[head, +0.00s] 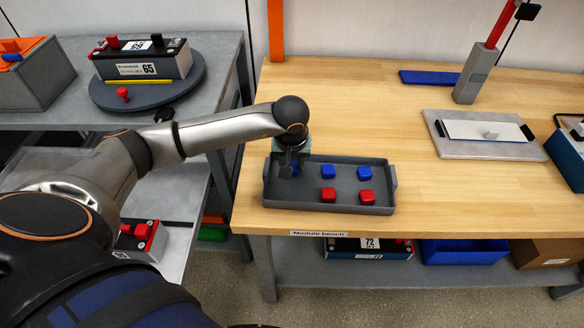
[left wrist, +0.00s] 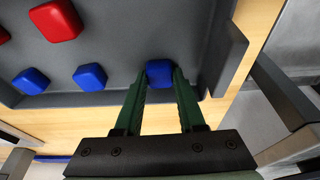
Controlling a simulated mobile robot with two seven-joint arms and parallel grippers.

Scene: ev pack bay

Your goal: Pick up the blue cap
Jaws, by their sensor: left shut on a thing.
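A blue cap (left wrist: 159,73) sits between the two green fingers of my left gripper (left wrist: 160,85), which is shut on it. In the head view my left gripper (head: 288,168) is at the left end of the grey tray (head: 335,208), and the held blue cap (head: 295,168) shows only in part behind it. The left wrist view shows the cap at the tray's edge; I cannot tell whether it touches the tray floor. Two other blue caps (head: 328,172) (head: 364,173) lie in the tray's far row. My right gripper is not in view.
Two red caps (head: 328,195) (head: 366,197) lie in the tray's near row. The tray is on the wooden bench (head: 420,205). A plate with a white bar (head: 488,131) lies to its right. A round turntable (head: 180,92) with a battery module stands at the left. Bench around the tray is clear.

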